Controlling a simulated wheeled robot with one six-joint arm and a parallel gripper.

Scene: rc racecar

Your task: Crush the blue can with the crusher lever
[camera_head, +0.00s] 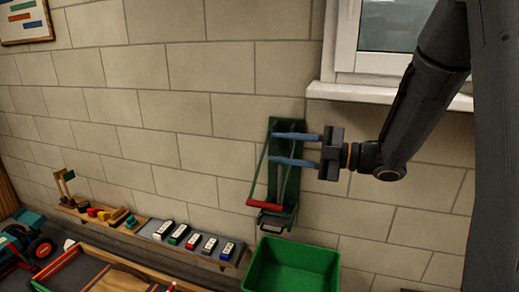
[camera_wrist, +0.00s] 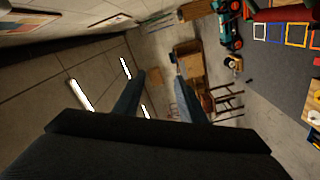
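The can crusher (camera_head: 272,180) is a green plate fixed upright on the block wall in the head view. Its lever has thin green side arms and a red handle (camera_head: 264,204), which is low, near the crusher's lower end. My gripper (camera_head: 272,148) points left across the crusher's upper part, its two blue fingers apart, one above the other. The wrist view shows the fingers (camera_wrist: 158,85) spread with nothing between them. I cannot tell whether the fingers touch the crusher. I cannot make out a blue can in either view; the fingers cover part of the crusher.
A green bin (camera_head: 292,268) stands below the crusher. A wooden wall shelf (camera_head: 150,237) with small toy cars and several labelled blocks runs to the left. A window sill (camera_head: 395,96) juts out above right, near my arm. A teal toy tractor (camera_head: 25,245) is at far left.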

